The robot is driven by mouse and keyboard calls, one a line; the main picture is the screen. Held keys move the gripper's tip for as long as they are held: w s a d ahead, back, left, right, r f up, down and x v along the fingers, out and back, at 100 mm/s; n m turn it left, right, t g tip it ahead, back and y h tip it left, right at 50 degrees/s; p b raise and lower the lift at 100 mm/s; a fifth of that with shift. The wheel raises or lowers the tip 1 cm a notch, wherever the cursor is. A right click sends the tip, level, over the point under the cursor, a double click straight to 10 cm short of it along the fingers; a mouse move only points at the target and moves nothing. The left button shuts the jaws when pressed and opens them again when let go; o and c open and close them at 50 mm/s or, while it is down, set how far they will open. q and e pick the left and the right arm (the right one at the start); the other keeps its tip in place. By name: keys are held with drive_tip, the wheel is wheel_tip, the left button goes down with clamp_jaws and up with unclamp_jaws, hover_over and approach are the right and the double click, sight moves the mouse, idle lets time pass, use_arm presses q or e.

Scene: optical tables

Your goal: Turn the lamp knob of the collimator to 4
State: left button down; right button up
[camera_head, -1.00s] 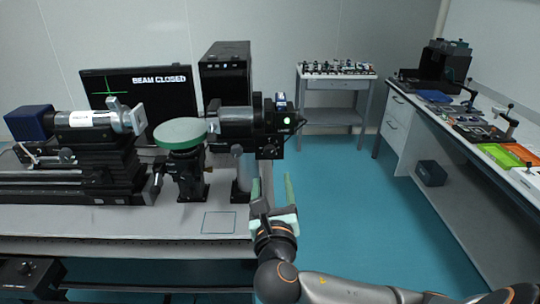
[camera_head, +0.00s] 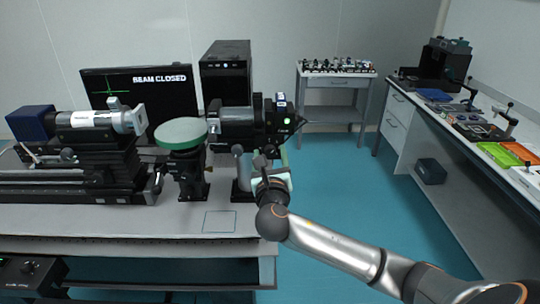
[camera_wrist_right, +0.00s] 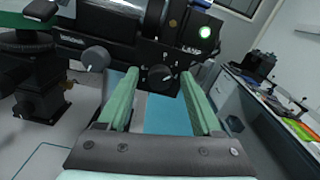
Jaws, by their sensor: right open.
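The black device with the lamp housing, the collimator (camera_head: 236,120), stands at the right end of the table with a green light lit. In the right wrist view its housing bears a "LAMP" label beside the green light (camera_wrist_right: 204,32). A dark round knob (camera_wrist_right: 160,74) with a pale pointer line sits below it, with marks around it too small to read surely. My right gripper (camera_wrist_right: 160,73) is open, its green fingers on either side of the knob in this view; contact cannot be told. In the head view the right gripper (camera_head: 270,160) is just below the housing. My left gripper is not in view.
A larger grey knob (camera_wrist_right: 95,58) is left of the fingers. A green round platform (camera_head: 181,132) on a black stand is left of the collimator. A silver tube (camera_head: 95,119) on a rail and a "BEAM CLOSED" monitor (camera_head: 165,100) are farther left. Floor (camera_head: 345,190) is open at right.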

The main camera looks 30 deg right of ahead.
clamp_jaws()
idle(0.3)
drive_tip(key=shift+m, duration=0.4)
drive_tip(key=m, duration=0.4)
drive_tip(key=shift+f+m, duration=0.1)
drive_tip(key=shift+m, duration=0.2)
drive_tip(key=m, duration=0.5)
drive_tip(key=shift+m, duration=0.3)
drive_tip(key=m, duration=0.3)
drive_tip(key=shift+m+b, duration=0.3)
drive_tip(key=m+b, duration=0.1)
drive_tip(key=m, duration=0.3)
drive_tip(key=shift+f, duration=0.15)
drive_tip(key=m+b, duration=0.1)
drive_tip(key=m, duration=0.4)
drive_tip(key=shift+m+b, duration=0.35)
drive_tip(key=shift+m, duration=1.25)
